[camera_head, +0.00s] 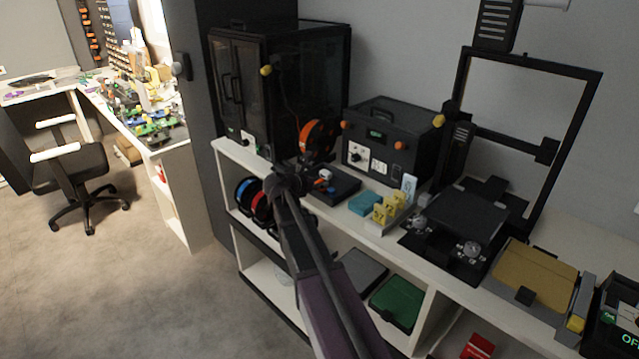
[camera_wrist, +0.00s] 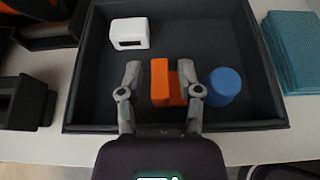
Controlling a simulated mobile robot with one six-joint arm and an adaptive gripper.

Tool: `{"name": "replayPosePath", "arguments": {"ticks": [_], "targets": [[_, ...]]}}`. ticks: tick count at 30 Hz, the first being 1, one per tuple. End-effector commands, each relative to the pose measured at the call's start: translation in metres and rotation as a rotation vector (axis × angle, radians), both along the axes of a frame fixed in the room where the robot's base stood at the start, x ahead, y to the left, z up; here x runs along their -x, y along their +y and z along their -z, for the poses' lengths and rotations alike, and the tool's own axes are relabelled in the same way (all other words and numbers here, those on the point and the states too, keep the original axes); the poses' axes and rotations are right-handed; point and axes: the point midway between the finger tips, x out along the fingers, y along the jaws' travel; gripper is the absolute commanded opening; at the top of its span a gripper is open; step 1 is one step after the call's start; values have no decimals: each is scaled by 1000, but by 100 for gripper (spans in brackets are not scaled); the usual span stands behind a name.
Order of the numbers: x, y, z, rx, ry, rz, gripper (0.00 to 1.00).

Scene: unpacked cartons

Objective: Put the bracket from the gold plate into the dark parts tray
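The dark parts tray (camera_head: 343,191) lies on the white bench; in the wrist view its dark floor (camera_wrist: 215,45) fills the middle. An orange L-shaped bracket (camera_wrist: 160,82) is inside it, between my gripper's fingers (camera_wrist: 159,82). A gap shows between the left finger and the bracket; the right finger is close to its low arm, and I cannot tell if they touch. My gripper (camera_head: 285,184) looks open, at the tray's left side in the head view. The gold plate (camera_head: 535,277) is at the right, with no orange bracket visible on it.
The tray also holds a white block (camera_wrist: 129,33) and a blue cylinder (camera_wrist: 222,86), close to the right finger. A teal stack (camera_wrist: 296,50) lies right of the tray. Yellow parts (camera_head: 388,208), a black printer (camera_head: 465,220) and an orange spool (camera_head: 318,138) stand nearby.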

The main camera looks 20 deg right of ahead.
Motion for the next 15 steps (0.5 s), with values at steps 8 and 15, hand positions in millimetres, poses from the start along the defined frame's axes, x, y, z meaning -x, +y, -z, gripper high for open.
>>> {"name": "replayPosePath", "arguments": {"ticks": [8,15], "targets": [[0,0,0,0,0,0,53],[0,0,-4,0,0,0,53]]}}
